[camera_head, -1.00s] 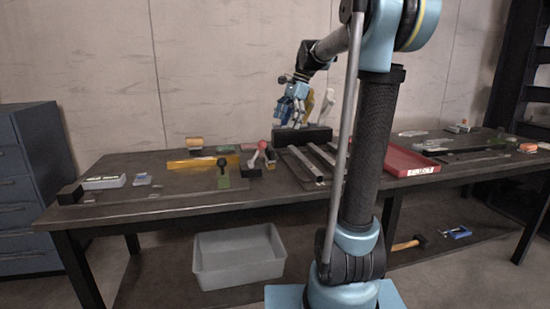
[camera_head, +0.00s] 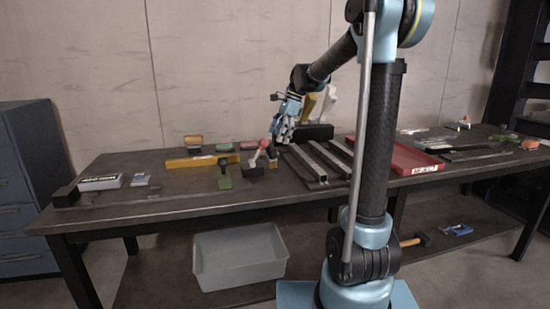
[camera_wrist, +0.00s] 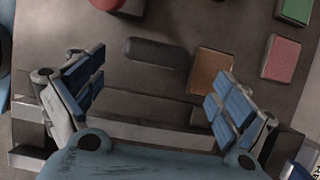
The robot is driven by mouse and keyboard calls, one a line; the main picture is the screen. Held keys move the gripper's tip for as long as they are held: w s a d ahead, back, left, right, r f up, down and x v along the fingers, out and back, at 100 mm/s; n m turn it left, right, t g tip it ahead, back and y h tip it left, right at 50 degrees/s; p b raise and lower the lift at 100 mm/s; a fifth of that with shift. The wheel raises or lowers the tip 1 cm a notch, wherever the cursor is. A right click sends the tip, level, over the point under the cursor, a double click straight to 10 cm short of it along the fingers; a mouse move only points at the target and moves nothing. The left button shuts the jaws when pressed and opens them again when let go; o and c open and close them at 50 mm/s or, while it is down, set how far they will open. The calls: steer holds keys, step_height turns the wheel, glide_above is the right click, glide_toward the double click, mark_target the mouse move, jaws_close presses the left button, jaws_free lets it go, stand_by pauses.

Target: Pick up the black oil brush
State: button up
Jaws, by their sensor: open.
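My gripper (camera_head: 281,140) hangs over the middle of the workbench, close to the cluster of small objects. In the wrist view its two blue-padded fingers (camera_wrist: 155,100) are spread wide with nothing between them. A dark rounded bar (camera_wrist: 157,52) lies ahead of the fingers and could be the black oil brush; I cannot tell for sure. In the head view a small black block (camera_head: 252,169) and a black knobbed piece (camera_head: 223,162) by a green block are other dark items near there.
A brown block (camera_wrist: 210,72) and a pink block (camera_wrist: 281,58) lie close to the dark bar. A red-topped handle (camera_head: 264,144) stands beside my gripper. Metal rails (camera_head: 325,160) and a red tray (camera_head: 401,157) are to the right, a yellow bar (camera_head: 190,162) to the left.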

mark_target(271, 146)
steer(key=shift+x, duration=3.5)
steer(key=shift+s+a, duration=0.15)
steer(key=c, duration=1.3)
steer(key=shift+r, duration=0.15)
steer(key=shift+r, duration=0.3)
steer(key=r, duration=0.3)
steer(key=shift+s, duration=0.35)
steer(key=s+d, duration=0.1)
steer(key=s, duration=0.4)
steer(key=s+d, duration=0.2)
steer(key=s, duration=0.4)
steer(key=s+d, duration=0.2)
steer(key=s, duration=0.3)
steer(key=shift+s+f, duration=0.1)
steer(key=shift+s, duration=0.2)
